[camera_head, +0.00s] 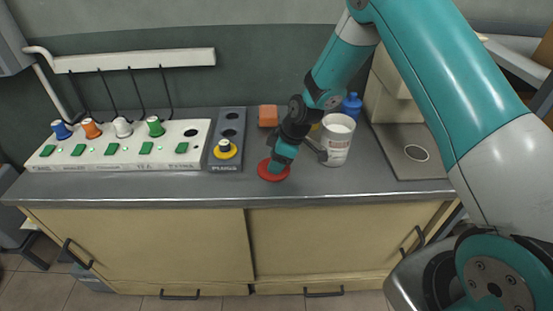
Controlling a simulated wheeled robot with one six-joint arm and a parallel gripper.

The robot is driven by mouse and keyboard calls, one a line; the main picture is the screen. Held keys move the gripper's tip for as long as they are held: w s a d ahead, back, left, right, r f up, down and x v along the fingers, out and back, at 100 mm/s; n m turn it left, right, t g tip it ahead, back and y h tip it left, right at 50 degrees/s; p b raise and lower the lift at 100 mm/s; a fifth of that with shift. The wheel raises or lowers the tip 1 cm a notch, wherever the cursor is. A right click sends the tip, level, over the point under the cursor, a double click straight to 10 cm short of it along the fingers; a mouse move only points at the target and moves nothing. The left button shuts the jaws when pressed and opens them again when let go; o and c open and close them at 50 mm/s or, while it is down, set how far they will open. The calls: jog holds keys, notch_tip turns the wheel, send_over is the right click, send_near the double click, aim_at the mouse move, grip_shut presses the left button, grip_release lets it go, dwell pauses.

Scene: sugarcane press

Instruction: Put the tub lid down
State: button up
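The red round tub lid (264,172) is at the counter's middle, flat, at or just above the worktop; I cannot tell if it touches. My gripper (276,166) points down with its tips at the lid's top. The tips are small and partly hidden, so I cannot tell whether they are shut on the lid. A white tub (336,148) stands open to the right of the lid, with pale contents showing at its top.
A white panel (100,153) with coloured plugs and green switches lies at the left. A grey block (227,162) with a yellow ring is beside it. An orange block (268,116), a blue bottle (352,106) and a beige machine (395,97) stand behind and right.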

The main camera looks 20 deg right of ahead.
jog(key=shift+r, duration=0.1)
jog(key=v, duration=1.2)
jog(key=s+a+r+m, duration=0.2)
jog(key=s+a+r, duration=0.1)
jog(key=s, duration=0.6)
jog(key=s+a+r+m+g, duration=0.1)
jog(key=s+a+r+m, duration=0.1)
jog(key=s+r, duration=0.4)
jog(key=s+a+r+m+g, duration=0.1)
jog(key=s+a+r, duration=0.3)
jog(key=s, duration=0.9)
jog(key=shift+s+r+m+b, duration=0.4)
jog(key=shift+r+b, duration=0.05)
jog(key=shift+r, duration=0.3)
